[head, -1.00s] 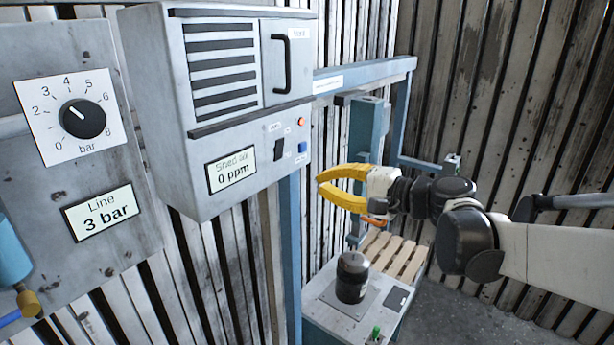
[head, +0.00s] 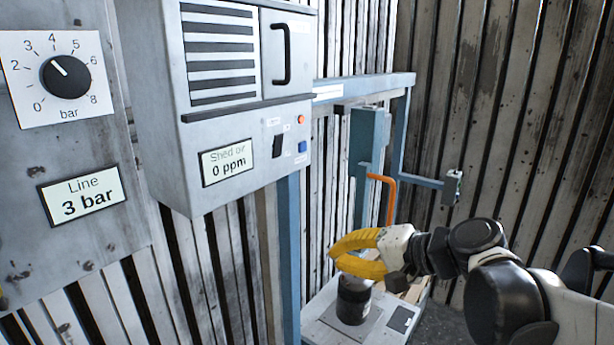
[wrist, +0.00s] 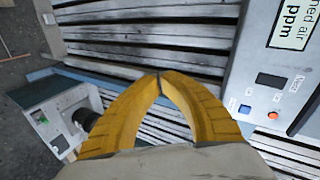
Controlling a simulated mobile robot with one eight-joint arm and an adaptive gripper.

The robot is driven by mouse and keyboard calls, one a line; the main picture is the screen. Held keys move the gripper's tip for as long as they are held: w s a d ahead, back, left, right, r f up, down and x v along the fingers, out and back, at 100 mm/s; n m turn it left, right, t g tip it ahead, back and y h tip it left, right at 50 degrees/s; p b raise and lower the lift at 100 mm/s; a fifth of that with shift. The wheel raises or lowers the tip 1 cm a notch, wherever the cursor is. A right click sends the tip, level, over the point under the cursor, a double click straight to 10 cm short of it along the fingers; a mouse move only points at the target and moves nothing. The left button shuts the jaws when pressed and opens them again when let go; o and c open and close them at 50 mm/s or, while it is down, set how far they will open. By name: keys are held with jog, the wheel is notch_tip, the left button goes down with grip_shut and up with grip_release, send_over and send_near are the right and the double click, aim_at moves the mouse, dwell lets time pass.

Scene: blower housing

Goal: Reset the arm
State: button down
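My gripper (head: 334,258) has yellow curved fingers and is in the lower right of the head view, in the air in front of the bench with the black cylinder. In the wrist view its fingertips (wrist: 160,76) meet, with nothing visible between them. My arm reaches in from the right of the head view. My gripper and wrist hide the top of the black cylinder (head: 352,303) and part of the wooden slats behind it.
A grey cabinet (head: 222,135) reading "Shed air 0 ppm" hangs left of my gripper. A dial (head: 66,77) and a "Line 3 bar" display (head: 83,195) are farther left. A blue frame with an orange handle (head: 385,181) stands behind. A grey bench (head: 318,330) is below.

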jog(key=s+d+f+n+h+b, duration=0.2)
jog(key=s+d+f+h+b, duration=0.1)
jog(key=f, duration=0.8)
jog(key=s+d+f+n+h+b, duration=0.2)
jog(key=s+d+f+h+b, duration=0.1)
jog(key=s+f+b, duration=0.5)
jog(key=s+d+f+n+g+h+b, duration=0.1)
jog(key=s+d+f+h+b, duration=0.2)
jog(key=f, duration=1)
jog(key=s+d+b, duration=0.2)
jog(key=b, duration=0.3)
jog(key=shift+s+d+f+n+h, duration=0.3)
jog(key=shift+f+n, duration=0.05)
jog(key=shift+n, duration=0.05)
